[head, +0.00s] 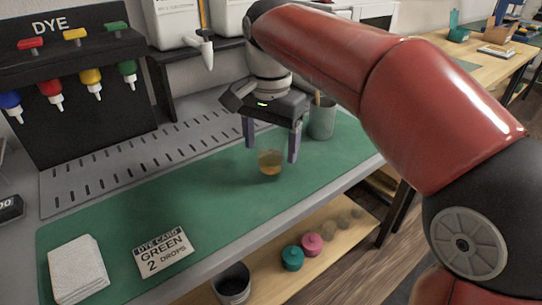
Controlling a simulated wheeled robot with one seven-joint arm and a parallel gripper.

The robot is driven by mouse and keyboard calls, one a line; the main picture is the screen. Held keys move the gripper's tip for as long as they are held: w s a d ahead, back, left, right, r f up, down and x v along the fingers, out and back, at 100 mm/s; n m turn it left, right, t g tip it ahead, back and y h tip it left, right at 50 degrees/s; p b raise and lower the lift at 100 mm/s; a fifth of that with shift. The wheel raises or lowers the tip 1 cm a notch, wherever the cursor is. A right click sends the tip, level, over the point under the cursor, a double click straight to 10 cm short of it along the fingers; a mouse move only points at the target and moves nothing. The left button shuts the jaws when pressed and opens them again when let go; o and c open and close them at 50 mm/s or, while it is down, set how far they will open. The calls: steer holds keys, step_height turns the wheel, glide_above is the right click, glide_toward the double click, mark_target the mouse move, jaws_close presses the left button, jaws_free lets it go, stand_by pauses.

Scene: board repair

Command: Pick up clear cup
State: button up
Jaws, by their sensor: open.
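The clear cup (270,162) stands on the green mat (205,212) near the middle of the view. It looks small and holds an amber-brown liquid or tint. My gripper (271,150) is open and points down, with one finger to the left of the cup and one to the right. The fingertips are close to the cup, but I cannot tell whether they reach around it or stay behind or above it. No contact shows.
A grey-green container (321,120) with sticks stands close behind the right finger. A dye rack (60,70) with bottles is at the left. A dye card (163,251) reading "GREEN 2 DROPS" and white cloths (77,268) lie in front. The mat between is clear.

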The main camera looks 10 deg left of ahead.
steer(key=shift+f, duration=1.4)
steer(key=c, duration=1)
steer(key=shift+c, duration=0.2)
steer(key=shift+w+r, duration=0.1)
